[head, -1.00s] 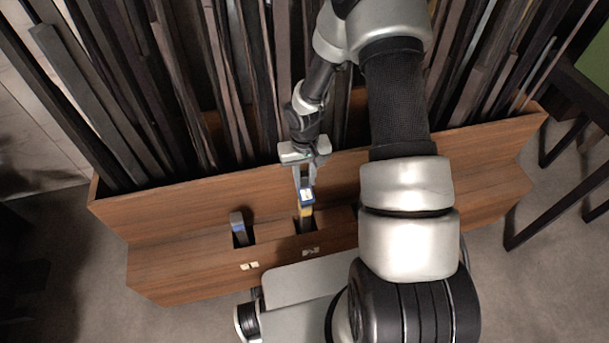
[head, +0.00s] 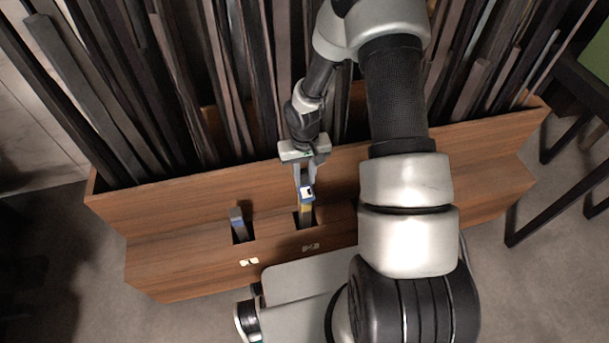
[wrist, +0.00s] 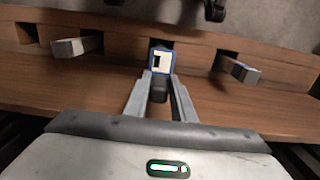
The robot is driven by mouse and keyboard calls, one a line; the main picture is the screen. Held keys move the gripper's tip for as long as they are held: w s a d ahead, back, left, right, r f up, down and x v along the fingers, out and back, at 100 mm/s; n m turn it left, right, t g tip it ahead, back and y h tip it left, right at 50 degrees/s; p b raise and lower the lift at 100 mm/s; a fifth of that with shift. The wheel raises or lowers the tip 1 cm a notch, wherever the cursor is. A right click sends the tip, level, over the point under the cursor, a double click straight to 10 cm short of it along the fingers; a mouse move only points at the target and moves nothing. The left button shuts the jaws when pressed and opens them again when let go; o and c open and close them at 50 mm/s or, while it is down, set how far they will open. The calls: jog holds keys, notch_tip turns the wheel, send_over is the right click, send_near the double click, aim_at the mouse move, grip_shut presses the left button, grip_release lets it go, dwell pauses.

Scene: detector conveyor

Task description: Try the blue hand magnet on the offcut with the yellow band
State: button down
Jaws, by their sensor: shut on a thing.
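My gripper (head: 305,184) is shut on the blue hand magnet (head: 306,193), a small blue block with a white face and a dark mark. The magnet also shows between the fingertips in the wrist view (wrist: 161,62). Directly below it in the head view, the offcut with the yellow band (head: 305,209) stands in the middle slot of the wooden ledge. The magnet overlaps the top of this offcut; I cannot tell whether they touch. In the wrist view the magnet and fingers hide that offcut.
A grey offcut with a blue band (head: 238,223) stands in the slot to the left. Another pale offcut (wrist: 76,46) stands in a slot at the wrist view's left. Tall dark strips (head: 130,90) fill the wooden rack (head: 180,195) behind. A dark-legged table (head: 560,145) is at right.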

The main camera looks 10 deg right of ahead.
jog(key=shift+f+b, duration=0.55)
jog(key=shift+f, duration=0.15)
dwell(0.9)
jog(key=shift+r+p, duration=3.65)
jog(key=shift+r, duration=1.35)
